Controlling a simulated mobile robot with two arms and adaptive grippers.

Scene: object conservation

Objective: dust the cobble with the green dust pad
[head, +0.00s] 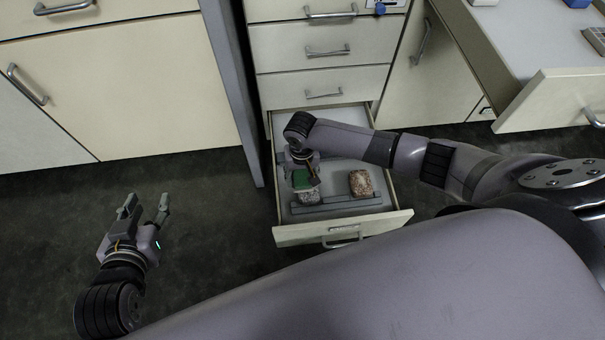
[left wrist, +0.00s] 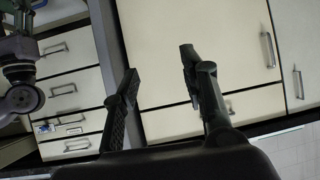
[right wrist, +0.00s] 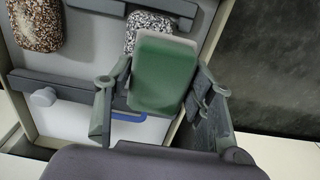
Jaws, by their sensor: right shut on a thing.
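The green dust pad (head: 303,180) is held in my right gripper (head: 300,172), over the open drawer. In the right wrist view the pad (right wrist: 164,78) sits between the fingers, with a pale layer along its edge. A grey speckled stone (head: 309,197) lies in the drawer right under the pad, partly hidden by it; it also shows in the right wrist view (right wrist: 146,22). I cannot tell whether pad and stone touch. A reddish-brown speckled stone (head: 361,183) lies to the right in the drawer. My left gripper (head: 148,207) is open and empty above the floor.
The open drawer (head: 290,236) holds grey rails (head: 340,206) near its front. Shut drawers (head: 322,86) stand above it. Another open drawer (head: 545,100) juts out at upper right. A grey post (head: 233,90) stands left of the drawer. The dark floor at left is clear.

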